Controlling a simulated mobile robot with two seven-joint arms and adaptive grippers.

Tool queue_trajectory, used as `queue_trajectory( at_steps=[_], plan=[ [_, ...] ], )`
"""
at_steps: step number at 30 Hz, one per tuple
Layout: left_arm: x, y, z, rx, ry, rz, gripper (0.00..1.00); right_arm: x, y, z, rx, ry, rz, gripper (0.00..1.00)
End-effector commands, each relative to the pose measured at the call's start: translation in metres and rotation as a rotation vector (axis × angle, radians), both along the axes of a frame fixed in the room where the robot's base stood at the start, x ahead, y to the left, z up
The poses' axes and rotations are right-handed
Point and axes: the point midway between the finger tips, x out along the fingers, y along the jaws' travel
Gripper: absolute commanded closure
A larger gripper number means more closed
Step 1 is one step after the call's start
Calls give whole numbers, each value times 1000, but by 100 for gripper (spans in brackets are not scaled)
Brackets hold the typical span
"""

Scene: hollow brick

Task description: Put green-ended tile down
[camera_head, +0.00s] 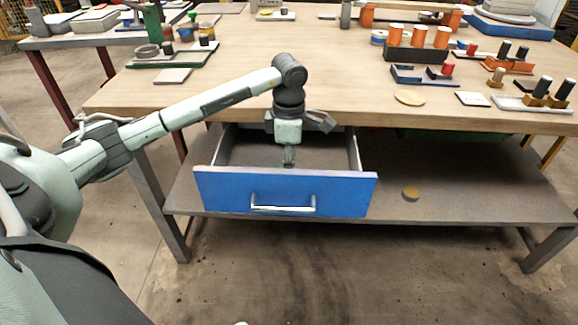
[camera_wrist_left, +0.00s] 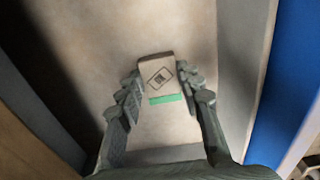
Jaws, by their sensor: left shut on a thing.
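My left gripper (camera_head: 289,156) points down into the open drawer (camera_head: 285,192), a grey box with a blue front and a silver handle. In the left wrist view, the gripper (camera_wrist_left: 160,88) is shut on the green-ended tile (camera_wrist_left: 161,72). The tile is light brown with a dark diamond mark, and its green end faces my palm. The drawer's pale floor shows behind it; whether the tile touches the floor I cannot tell. In the head view I cannot make out the tile. My right gripper is not in view.
The blue drawer front also shows at the right in the left wrist view (camera_wrist_left: 290,75). The wooden tabletop (camera_head: 330,75) above holds several parts and racks on its right. The drawer floor around the tile looks clear.

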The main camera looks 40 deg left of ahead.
Motion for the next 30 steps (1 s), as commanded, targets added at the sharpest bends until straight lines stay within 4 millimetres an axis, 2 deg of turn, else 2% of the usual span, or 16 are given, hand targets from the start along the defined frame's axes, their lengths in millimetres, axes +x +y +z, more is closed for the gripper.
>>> queue_trajectory(
  at_steps=[2,3,8,20,23,30],
  plan=[
    [0,0,-2,0,0,0,95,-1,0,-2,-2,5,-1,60],
    [0,0,-2,0,0,0,64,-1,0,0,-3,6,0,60],
    [0,0,-2,0,0,0,44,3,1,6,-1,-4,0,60],
    [1,0,5,0,-2,0,44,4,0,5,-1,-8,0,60],
    [2,0,20,1,-5,-1,44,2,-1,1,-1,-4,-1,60],
    [1,0,73,0,-6,-1,44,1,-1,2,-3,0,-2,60]
  ],
)
